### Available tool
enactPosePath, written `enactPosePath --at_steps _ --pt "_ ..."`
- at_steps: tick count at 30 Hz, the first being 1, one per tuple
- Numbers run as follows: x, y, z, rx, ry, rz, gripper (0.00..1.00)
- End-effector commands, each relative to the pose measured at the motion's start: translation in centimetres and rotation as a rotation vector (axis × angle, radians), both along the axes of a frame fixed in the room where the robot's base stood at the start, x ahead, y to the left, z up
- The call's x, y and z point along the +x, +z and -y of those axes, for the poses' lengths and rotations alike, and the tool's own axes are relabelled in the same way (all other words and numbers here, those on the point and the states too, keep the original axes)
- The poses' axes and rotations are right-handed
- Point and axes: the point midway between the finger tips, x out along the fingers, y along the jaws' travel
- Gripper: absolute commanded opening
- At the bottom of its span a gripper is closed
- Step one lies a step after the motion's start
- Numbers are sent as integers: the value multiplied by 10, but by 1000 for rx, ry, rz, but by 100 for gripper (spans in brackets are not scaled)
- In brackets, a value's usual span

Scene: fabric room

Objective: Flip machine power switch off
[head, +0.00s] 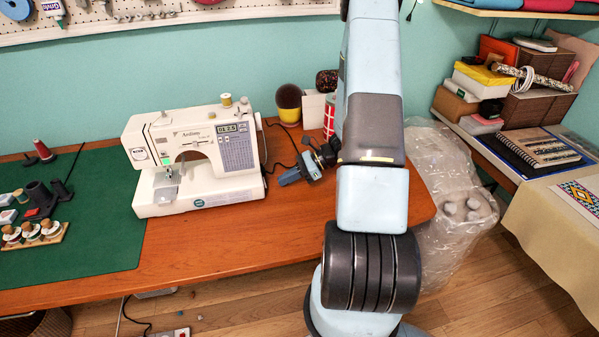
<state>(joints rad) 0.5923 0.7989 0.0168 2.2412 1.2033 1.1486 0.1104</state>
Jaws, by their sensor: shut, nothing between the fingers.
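The white sewing machine (192,155) stands on the wooden table, its needle end to the left and its handwheel end to the right. Its small display shows characters and a green patch glows by the needle. The power switch cannot be made out; the machine's right end faces partly away from the head view. My gripper (282,181) is to the right of the machine, low over the table, pointing left towards its lower right end. It is shut and empty, with a small gap to the machine in the picture. My arm hides part of the space behind it.
A green mat (104,240) with thread spools and small tools covers the left of the table. A dark pincushion (289,100) and a red patterned can (330,118) stand behind my gripper. The table front (235,245) is clear. Boxes and notebooks (540,147) sit at right.

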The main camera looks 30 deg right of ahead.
Motion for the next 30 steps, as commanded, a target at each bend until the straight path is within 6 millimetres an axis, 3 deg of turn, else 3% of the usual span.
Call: enactPosePath --at_steps 3,9,30 --pt "4 -2 -17 1 2 -1 0" --pt "8 -4 -31 0 1 0 0" --pt "10 -6 -36 35 2 9 0"
